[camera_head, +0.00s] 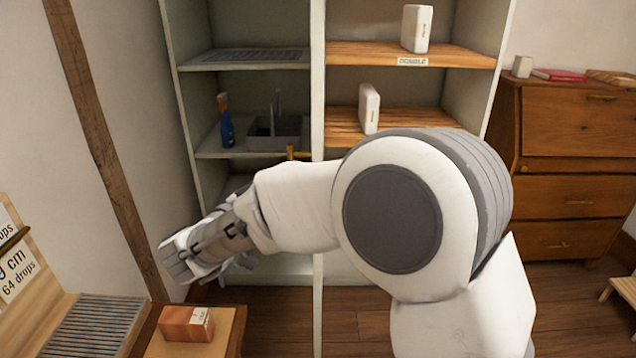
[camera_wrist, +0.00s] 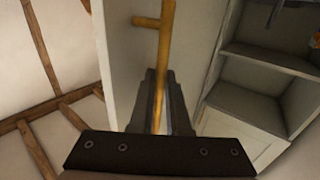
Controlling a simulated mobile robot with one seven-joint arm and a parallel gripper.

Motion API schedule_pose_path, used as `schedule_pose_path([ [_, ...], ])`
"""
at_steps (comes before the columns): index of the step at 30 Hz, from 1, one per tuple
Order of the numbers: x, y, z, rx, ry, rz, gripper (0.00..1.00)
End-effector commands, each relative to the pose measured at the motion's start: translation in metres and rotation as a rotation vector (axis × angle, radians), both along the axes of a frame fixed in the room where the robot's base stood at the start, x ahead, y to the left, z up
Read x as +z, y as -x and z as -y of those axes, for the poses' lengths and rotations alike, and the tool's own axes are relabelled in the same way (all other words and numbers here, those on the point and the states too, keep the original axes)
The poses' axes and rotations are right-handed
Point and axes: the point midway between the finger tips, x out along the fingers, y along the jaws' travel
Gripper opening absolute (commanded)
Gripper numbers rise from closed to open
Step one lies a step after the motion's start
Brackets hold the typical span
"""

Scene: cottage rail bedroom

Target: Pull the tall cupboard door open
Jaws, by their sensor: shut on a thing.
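The tall cupboard (camera_head: 195,105) stands ahead with its shelves exposed. Its pale door (camera_head: 317,60) shows nearly edge-on as a narrow upright strip in the head view, standing out from the cupboard. In the wrist view the door (camera_wrist: 120,60) fills the centre, with open shelves to its right. A yellow-brown bar handle (camera_wrist: 167,35) runs along the door; its upper end (camera_head: 290,150) shows above my arm in the head view. My gripper (camera_wrist: 161,85) is shut on this handle, one finger on each side. In the head view my arm hides the fingertips and the lower handle.
A blue spray bottle (camera_head: 226,122) and a grey bin (camera_head: 275,132) stand on the left shelf. White boxes (camera_head: 369,108) stand on the wooden shelves. A low table with a small box (camera_head: 186,323) is at lower left. A wooden dresser (camera_head: 570,150) stands right. Some floor shows.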

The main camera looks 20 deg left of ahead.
Motion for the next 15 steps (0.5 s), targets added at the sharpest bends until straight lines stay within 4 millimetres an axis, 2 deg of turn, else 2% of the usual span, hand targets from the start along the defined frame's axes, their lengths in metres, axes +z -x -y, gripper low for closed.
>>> schedule_pose_path([
  [6, 0.000, 0.004, -0.013, 0.001, 0.000, 0.001, 0.00],
  [15, 0.000, 0.004, -0.015, 0.001, 0.000, 0.001, 0.00],
])
